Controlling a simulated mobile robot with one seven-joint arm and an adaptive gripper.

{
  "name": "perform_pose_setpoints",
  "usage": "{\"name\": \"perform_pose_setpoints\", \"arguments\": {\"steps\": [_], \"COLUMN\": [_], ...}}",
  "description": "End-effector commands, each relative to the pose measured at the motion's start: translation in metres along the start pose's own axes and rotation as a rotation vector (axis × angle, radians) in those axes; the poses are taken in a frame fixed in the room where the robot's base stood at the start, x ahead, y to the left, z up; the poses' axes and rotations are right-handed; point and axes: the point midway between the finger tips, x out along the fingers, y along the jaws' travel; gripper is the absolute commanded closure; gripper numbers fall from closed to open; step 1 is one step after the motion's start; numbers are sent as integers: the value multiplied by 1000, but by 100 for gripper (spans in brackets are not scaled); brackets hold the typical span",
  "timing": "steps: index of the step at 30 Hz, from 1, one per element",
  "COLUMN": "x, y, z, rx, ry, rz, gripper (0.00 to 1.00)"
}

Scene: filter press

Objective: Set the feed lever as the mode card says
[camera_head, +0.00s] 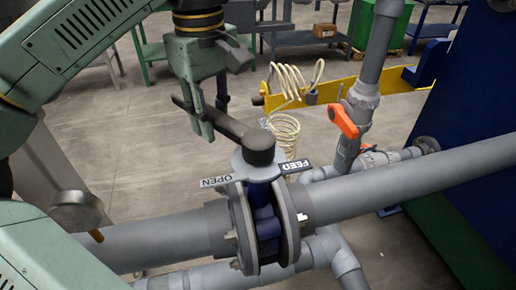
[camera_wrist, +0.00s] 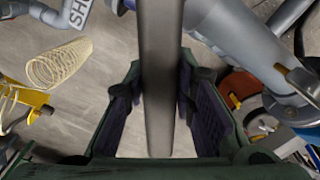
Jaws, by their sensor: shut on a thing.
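The feed lever (camera_head: 228,124) is a dark handle on a blue-bodied valve (camera_head: 265,215) in the grey pipe. It points up and left in the head view, away from the pipe. An OPEN tag (camera_head: 216,181) and a FEED tag (camera_head: 295,167) sit at the hub. My gripper (camera_head: 203,125) is shut on the lever's outer part. In the wrist view the lever (camera_wrist: 160,60) runs between both fingers of my gripper (camera_wrist: 158,105). A partly cut-off tag (camera_wrist: 80,12) there reads "SH". I see no mode card.
An orange handle (camera_head: 343,121) is on the upright pipe to the right. A coiled cream hose (camera_head: 285,130) hangs behind the valve near a yellow rail (camera_head: 360,88). A blue panel (camera_head: 470,100) stands at the right. Open floor lies behind the lever.

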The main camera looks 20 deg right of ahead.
Motion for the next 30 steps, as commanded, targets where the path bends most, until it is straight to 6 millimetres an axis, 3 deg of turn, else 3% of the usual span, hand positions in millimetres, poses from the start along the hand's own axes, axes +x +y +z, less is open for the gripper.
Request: {"name": "perform_pose_setpoints", "arguments": {"steps": [10, 30], "x": [-1, -1], "y": [27, 62], "z": [5, 22], "rx": [255, 648], "ry": [0, 0], "rz": [5, 7], "gripper": [100, 100]}}
